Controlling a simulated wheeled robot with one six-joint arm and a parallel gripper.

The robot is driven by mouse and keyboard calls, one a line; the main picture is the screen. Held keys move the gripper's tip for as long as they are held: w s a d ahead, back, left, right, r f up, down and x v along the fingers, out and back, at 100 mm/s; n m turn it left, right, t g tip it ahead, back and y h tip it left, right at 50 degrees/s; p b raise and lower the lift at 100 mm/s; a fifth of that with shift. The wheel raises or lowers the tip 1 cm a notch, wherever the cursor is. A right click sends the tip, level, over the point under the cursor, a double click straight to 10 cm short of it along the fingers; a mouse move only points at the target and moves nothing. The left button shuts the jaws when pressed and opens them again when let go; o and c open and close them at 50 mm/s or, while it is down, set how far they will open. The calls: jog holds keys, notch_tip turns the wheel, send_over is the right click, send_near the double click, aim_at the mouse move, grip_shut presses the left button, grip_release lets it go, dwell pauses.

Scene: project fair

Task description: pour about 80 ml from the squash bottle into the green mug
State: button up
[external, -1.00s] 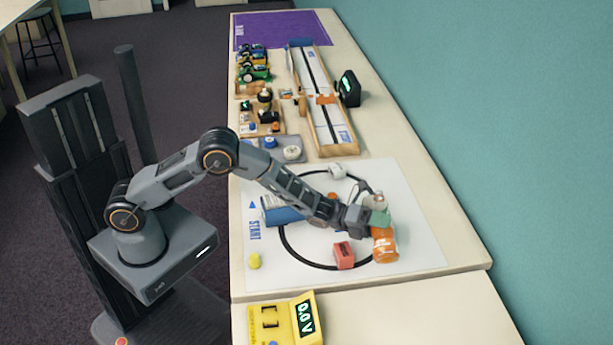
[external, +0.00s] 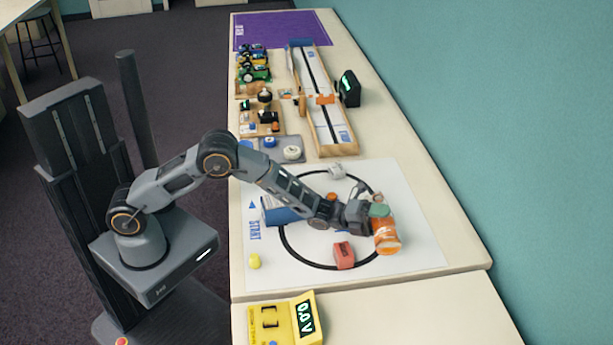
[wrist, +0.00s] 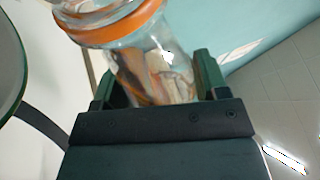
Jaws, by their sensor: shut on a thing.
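The squash bottle (external: 387,238), clear with orange contents and an orange band, is in my gripper (external: 372,216) over the right side of the white track sheet. In the wrist view the bottle (wrist: 150,65) stands between the two dark green fingers (wrist: 155,85), leaning up and to the left. My gripper is shut on it. A curved green rim with a pale inside, which looks like the green mug (wrist: 10,65), is cut off at the left edge of the wrist view. I cannot clearly make out the mug in the external view; my gripper and the bottle may hide it.
On the sheet (external: 425,250) are a red block (external: 344,255), a blue box (external: 284,211), a small yellow object (external: 254,261) and a white object (external: 337,171). A yellow meter (external: 287,321) is at the front. A ramp track (external: 325,110) and toy cars stand farther back.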

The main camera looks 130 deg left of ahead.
jog(key=shift+n, duration=0.3)
jog(key=shift+w+d+r, duration=0.15)
jog(key=shift+d, duration=0.05)
dwell(0.4)
jog(key=shift+r+n+y, duration=0.25)
jog(key=shift+n+y, duration=0.15)
jog(key=shift+n, duration=0.1)
dwell(0.4)
jog(key=shift+w+d+r, duration=0.1)
jog(key=shift+r, duration=0.05)
jog(key=shift+w+d+r+n, duration=0.1)
jog(key=shift+w+d+n, duration=0.1)
jog(key=shift+n, duration=0.1)
jog(key=shift+r+n, duration=0.15)
jog(key=shift+n, duration=0.15)
dwell(0.6)
